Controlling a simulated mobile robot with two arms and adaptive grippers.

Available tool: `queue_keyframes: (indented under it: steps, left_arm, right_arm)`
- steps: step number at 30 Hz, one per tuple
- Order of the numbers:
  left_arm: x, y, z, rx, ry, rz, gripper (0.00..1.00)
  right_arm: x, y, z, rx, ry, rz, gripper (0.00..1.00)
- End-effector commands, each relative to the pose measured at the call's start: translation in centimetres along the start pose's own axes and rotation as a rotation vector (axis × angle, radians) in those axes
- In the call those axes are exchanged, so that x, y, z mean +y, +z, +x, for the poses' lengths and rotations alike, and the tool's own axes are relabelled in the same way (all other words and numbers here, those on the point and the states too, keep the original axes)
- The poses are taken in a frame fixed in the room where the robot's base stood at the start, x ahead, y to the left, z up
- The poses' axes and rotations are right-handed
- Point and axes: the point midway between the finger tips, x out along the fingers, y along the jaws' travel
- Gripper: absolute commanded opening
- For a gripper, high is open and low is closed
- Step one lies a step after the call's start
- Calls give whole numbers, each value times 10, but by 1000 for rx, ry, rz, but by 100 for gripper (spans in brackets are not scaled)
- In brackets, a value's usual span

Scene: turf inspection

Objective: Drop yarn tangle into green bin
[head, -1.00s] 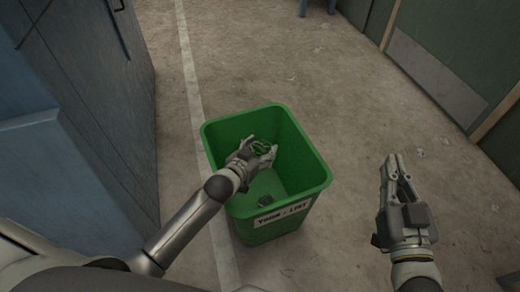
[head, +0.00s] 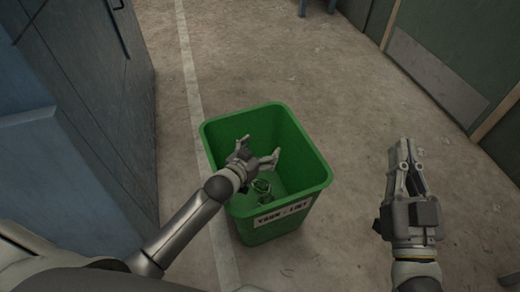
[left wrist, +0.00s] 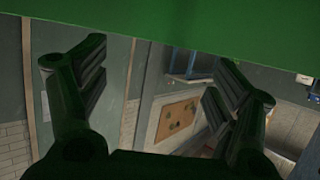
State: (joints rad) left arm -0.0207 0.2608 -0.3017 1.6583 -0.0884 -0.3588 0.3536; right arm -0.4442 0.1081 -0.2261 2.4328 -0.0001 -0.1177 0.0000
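The green bin (head: 315,172) stands on the floor in the middle of the head view, with a white label on its front. My left gripper (head: 261,150) is open and empty, reaching into the bin's mouth. The yarn tangle (head: 261,187), thin dark-green loops, is inside the bin below the gripper, apart from the fingers; I cannot tell whether it touches the bottom. In the left wrist view the fingers (left wrist: 150,90) are spread with nothing between them, and a bin wall (left wrist: 160,22) crosses the top. My right gripper (head: 402,143) is empty with its fingertips together, right of the bin.
A blue cabinet (head: 85,110) stands at the left. A white line (head: 190,75) runs along the concrete floor beside the bin. A dark green door with a metal plate (head: 435,75) is at the upper right. The floor behind the bin is clear.

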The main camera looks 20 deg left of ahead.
Motion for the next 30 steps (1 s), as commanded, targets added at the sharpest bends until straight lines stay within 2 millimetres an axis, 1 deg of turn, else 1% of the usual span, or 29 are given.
queue_keyframes:
  steps: [9,11,14,17,24,27,30]
  left_arm:
    - [0,1,-1,-1,0,0,87]
    - [0,1,-3,-1,0,0,87]
    - [0,2,-12,-2,0,-1,87]
    - [0,2,-27,-3,-1,0,87]
    - [0,2,-75,-3,0,0,87]
    - [0,1,-92,-2,0,1,87]
    - [0,2,-105,-2,0,0,87]
  right_arm:
    - [0,0,0,-1,0,0,0]
    - [0,0,0,-1,0,0,0]
    - [0,0,0,-1,0,0,0]
    - [0,0,0,-1,0,0,0]
    - [0,0,0,-1,0,0,0]
    - [0,0,0,-1,0,0,0]
    - [0,0,0,-1,0,0,0]
